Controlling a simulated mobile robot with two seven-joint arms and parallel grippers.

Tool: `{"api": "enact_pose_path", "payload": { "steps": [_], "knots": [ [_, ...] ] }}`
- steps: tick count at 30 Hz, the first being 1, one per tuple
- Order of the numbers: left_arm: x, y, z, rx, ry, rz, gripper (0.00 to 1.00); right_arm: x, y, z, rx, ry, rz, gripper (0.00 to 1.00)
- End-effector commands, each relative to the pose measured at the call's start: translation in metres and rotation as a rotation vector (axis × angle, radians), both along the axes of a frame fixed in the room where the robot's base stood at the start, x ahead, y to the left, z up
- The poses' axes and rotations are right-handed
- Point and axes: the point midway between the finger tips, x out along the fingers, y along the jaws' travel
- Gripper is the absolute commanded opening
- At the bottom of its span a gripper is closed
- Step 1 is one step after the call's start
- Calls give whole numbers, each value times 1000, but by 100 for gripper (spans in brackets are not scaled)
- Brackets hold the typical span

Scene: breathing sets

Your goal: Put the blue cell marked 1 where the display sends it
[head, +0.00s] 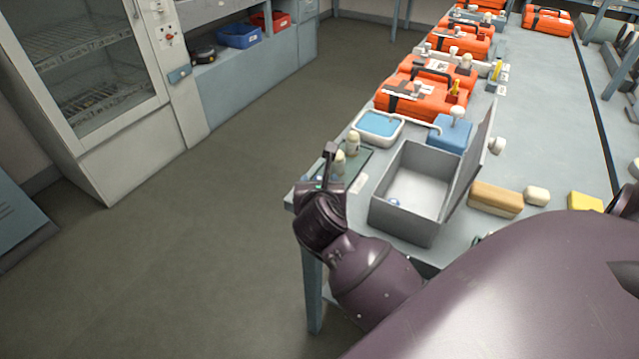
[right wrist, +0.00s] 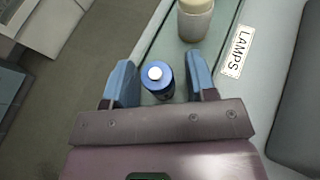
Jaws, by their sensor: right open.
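A blue cell (right wrist: 157,80) with a white top stands between the two blue-grey fingers of my right gripper (right wrist: 160,82) in the right wrist view. The fingers are open, with a gap showing on the cell's left side. No number on it is legible from here. In the head view my right gripper (head: 326,172) is over the near left corner of the table, and the blue cell is hidden there. A cream-topped cell (right wrist: 196,20) stands just beyond. I cannot make out a display. My left gripper is not in view.
A LAMPS label (right wrist: 239,52) lies beside the greenish strip (head: 355,168) holding the cells. A blue-lined tray (head: 379,124) and orange cases (head: 422,100) stand behind.

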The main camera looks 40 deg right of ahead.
Motion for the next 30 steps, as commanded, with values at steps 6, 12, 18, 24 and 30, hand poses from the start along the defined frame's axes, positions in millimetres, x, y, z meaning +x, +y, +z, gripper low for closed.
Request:
{"api": "enact_pose_path", "payload": {
  "steps": [6, 12, 18, 24, 30],
  "knots": [
    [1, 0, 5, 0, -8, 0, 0, -14, 11, 11, 1, -2, 1, 52],
    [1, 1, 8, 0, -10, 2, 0, -43, 33, 26, 3, -2, 1, 52],
    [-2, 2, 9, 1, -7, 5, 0, -69, 52, 40, 3, -2, -1, 52],
    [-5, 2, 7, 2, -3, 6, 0, -84, 65, 47, 1, -1, 1, 52],
    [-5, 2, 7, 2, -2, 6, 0, -88, 67, 49, -6, -2, -1, 52]
  ]
}}
